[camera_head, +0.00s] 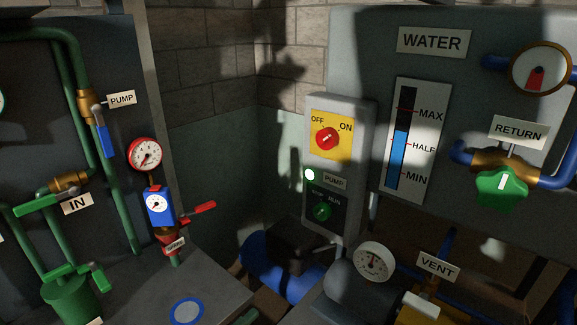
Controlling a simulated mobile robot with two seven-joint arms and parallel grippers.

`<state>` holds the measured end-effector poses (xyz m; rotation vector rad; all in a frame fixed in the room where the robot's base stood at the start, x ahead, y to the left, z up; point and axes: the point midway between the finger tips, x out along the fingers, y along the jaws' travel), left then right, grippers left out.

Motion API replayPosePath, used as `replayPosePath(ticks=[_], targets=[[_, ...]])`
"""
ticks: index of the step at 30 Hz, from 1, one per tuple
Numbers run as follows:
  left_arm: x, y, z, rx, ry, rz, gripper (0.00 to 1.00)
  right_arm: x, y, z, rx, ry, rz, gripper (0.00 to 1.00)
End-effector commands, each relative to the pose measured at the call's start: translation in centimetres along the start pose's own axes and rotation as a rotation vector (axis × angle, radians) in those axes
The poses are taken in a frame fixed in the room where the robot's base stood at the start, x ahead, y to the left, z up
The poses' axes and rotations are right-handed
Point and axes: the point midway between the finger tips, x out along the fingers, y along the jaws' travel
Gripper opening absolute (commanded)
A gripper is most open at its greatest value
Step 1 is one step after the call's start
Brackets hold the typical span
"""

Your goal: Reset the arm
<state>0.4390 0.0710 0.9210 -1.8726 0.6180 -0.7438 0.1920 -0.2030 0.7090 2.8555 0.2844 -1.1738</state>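Neither of my arms nor either gripper shows in the head view, so I cannot see how the arms are posed. The grey pump control box (351,112) stands in the middle, with a red knob (327,138) on a yellow OFF/ON plate. Below it are a bright lamp (310,174) and a green knob (322,211). The WATER panel (366,45) is on the right. Its level gauge (401,160) shows blue up to between HALF and MAX. A green RETURN valve handle (502,189) sits at the far right.
On the left, green pipes carry a blue-handled PUMP valve (103,140), a green IN lever (37,203), a red gauge (145,154) and a red lever (199,212).

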Motion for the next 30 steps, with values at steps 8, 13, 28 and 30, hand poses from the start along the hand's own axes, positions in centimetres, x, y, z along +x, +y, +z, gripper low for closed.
replayPosePath(ticks=[8, 13, 28, 30], targets=[[-11.5, 7.4, 2.3, -0.603, -0.533, 0.029, 0.49, 0.0, 0.0, 0.0, 0.001, 0.0, 0.0, 0.0], [-20.4, 12.2, 1.2, -0.942, -0.859, 0.049, 0.49, 0.0, 0.0, 0.0, 0.0, 0.001, 0.0, 0.0], [-30.8, 16.6, -3.0, -1.294, -1.227, 0.067, 0.49, 0.0, 0.1, 0.0, -0.005, 0.001, 0.0, 0.0], [-30.8, 16.6, -3.0, -1.293, -1.226, 0.067, 0.49, 0.0, 0.1, 0.0, -0.006, 0.001, 0.0, 0.0]])
